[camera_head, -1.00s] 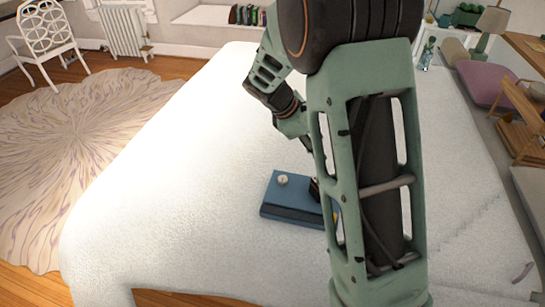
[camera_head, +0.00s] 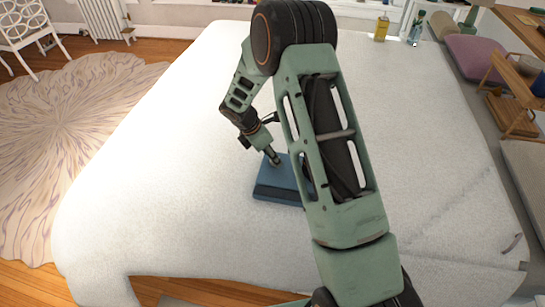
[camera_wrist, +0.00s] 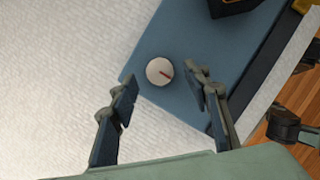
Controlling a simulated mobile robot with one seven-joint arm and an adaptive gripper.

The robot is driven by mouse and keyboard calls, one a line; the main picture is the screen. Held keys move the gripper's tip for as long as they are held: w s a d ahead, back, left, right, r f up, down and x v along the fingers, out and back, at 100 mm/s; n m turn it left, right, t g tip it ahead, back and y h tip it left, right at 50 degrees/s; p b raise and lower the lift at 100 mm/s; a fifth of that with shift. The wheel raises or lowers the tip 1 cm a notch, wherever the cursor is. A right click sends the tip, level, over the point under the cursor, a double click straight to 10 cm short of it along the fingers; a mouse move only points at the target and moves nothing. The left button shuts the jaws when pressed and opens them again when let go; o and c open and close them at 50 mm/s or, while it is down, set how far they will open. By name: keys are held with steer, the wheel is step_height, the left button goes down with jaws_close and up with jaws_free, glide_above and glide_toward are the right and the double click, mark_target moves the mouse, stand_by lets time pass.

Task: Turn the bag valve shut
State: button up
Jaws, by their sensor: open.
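The bag (camera_head: 278,182) is a flat blue block lying on the white bed. In the wrist view the blue bag (camera_wrist: 205,50) fills the upper middle. The valve (camera_wrist: 159,71) is a round white knob with a red mark, near the bag's corner. My gripper (camera_wrist: 160,92) is open, its two dark fingers on either side of the valve in this picture, with the right finger nearer to it. I cannot tell how high the fingertips are above it. In the head view my gripper (camera_head: 274,160) is over the bag and hides the valve.
A black box-like part (camera_wrist: 232,5) sits on the bag beyond the valve. The bed (camera_head: 150,190) is clear around the bag.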

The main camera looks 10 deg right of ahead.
steer(key=shift+x, duration=0.8)
steer(key=shift+c, duration=0.6)
steer(key=c, duration=1)
steer(key=shift+c, duration=0.2)
